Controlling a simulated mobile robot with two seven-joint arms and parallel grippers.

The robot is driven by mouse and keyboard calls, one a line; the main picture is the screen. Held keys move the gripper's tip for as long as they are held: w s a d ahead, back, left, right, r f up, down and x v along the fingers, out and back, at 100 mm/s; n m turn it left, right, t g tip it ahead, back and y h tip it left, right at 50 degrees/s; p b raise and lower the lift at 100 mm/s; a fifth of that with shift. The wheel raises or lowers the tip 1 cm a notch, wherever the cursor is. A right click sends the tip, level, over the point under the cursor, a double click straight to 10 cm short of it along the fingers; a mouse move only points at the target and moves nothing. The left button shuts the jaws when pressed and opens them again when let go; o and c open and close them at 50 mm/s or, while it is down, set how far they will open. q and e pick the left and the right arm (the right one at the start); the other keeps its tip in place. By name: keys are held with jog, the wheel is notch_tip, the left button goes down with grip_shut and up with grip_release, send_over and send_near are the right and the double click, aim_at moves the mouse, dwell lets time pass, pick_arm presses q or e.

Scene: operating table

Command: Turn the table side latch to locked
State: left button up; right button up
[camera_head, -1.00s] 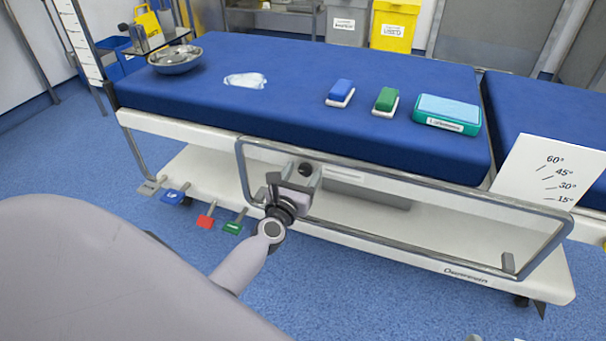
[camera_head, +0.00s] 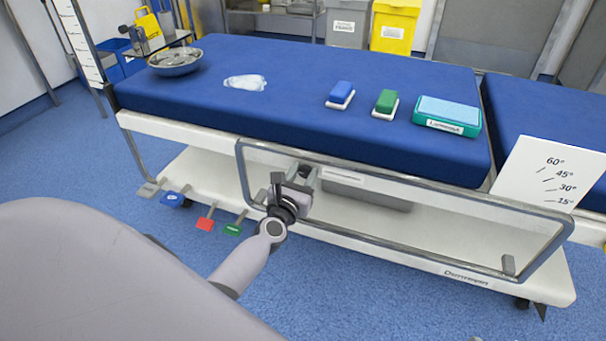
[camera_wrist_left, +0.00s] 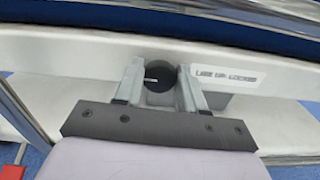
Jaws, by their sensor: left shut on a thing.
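The side latch is a round black knob (camera_wrist_left: 160,79) on the white side panel of the table, with a short white line lying roughly level in the left wrist view. A white label (camera_wrist_left: 225,77) reading "LINE UP: LOCKED" is right of it. My left gripper (camera_wrist_left: 160,85) has one finger on each side of the knob and is shut on it. My right gripper is not in view.
A metal side rail (camera_head: 400,182) with a clear panel runs along the table's near side. Several coloured pedals, including a red one (camera_head: 205,224), stick out low at left. The blue mattress (camera_head: 290,110) carries a bowl, brushes and a teal box.

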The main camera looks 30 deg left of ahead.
pick_arm(q)
jog(key=m, duration=0.3)
jog(key=shift+d+m+p, duration=0.1)
jog(key=shift+m+p, duration=0.2)
jog(key=shift+m, duration=0.1)
jog(key=m, duration=0.3)
jog(key=shift+m+p, duration=0.4)
jog(key=m+p, duration=0.1)
jog(key=m, duration=0.3)
jog(key=shift+d+f, duration=0.1)
jog(key=shift+m+p, duration=0.35)
jog(key=shift+m, duration=1.45)
jog(key=shift+f+m+p, duration=0.1)
jog(key=shift+m+p, duration=0.35)
jog(key=shift+m, duration=0.35)
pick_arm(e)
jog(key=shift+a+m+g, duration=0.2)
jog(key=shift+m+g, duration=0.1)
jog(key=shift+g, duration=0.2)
pick_arm(q)
jog(key=shift+m, duration=0.4)
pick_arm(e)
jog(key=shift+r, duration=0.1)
